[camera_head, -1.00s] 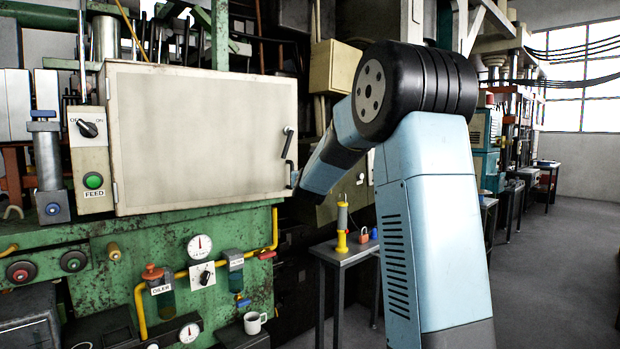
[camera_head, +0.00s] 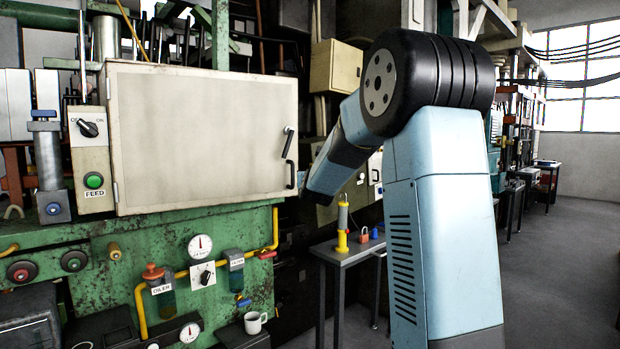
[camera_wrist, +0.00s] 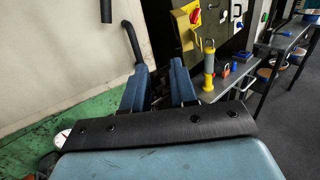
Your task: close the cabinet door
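The cabinet door (camera_head: 205,140) is a cream panel with hinges at its left edge and a dark handle (camera_head: 289,145) near its right edge. It looks flat against the cabinet; I cannot tell whether a small gap remains. In the wrist view the door (camera_wrist: 65,60) fills the left side, with its handle (camera_wrist: 132,42) near the edge. My gripper (camera_wrist: 160,74) has its two blue fingers apart with nothing seen between them. It is just right of the handle and the door's free edge. In the head view my gripper (camera_head: 303,183) is partly hidden by my own arm.
The green machine body (camera_head: 100,235) with gauges and a yellow pipe (camera_head: 140,308) lies below the door. A small table (camera_head: 345,253) with a yellow lamp (camera_head: 342,232) and a padlock (camera_head: 363,235) stands right. Open floor (camera_head: 560,270) lies farther right.

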